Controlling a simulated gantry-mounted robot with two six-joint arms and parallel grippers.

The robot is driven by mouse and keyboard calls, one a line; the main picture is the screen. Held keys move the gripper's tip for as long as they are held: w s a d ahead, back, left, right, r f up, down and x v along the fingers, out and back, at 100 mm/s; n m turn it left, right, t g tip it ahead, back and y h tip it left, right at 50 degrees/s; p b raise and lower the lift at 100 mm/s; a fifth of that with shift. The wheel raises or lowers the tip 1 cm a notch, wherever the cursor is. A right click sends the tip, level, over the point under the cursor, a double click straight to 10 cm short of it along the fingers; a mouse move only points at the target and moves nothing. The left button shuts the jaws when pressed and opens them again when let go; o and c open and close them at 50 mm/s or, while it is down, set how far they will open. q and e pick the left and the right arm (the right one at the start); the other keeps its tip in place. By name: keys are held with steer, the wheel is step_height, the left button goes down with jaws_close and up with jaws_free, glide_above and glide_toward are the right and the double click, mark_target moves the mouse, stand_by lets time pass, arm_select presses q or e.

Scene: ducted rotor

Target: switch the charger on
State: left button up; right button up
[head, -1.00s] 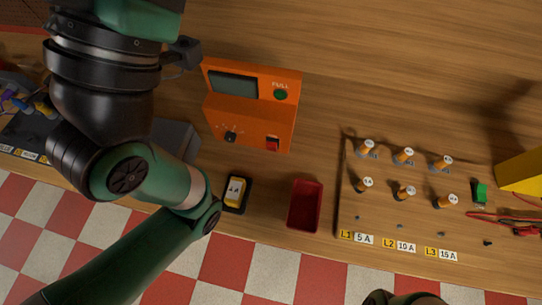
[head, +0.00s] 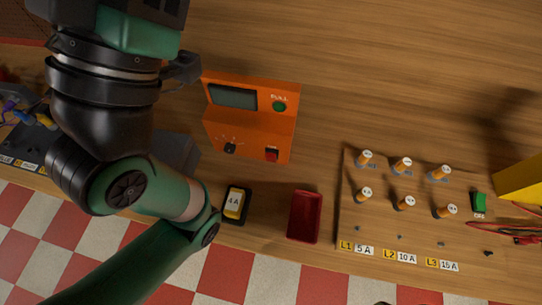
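The charger (head: 253,113) is an orange box with a dark display, a green round "FULL" indicator, a black knob (head: 230,148) and a small red switch (head: 271,155) at its lower right. The display looks dark. Whether the switch is on or off is too small to tell. My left arm comes in from the left, and part of its gripper (head: 185,68) shows beside the charger's upper left corner. Its fingers are mostly hidden by the arm. My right gripper is not in view; only a dark bit of my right arm shows at the bottom edge.
A yellow block marked "4 A" (head: 234,202) sits in a black holder, with an empty red tray (head: 305,217) to its right. A wooden board (head: 380,224) with several orange-and-white cylinders stands further right. A yellow box (head: 520,180) is at the right edge. The back of the table is clear.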

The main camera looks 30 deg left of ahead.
arm_select(q)
jaws_close()
stand_by(1.3)
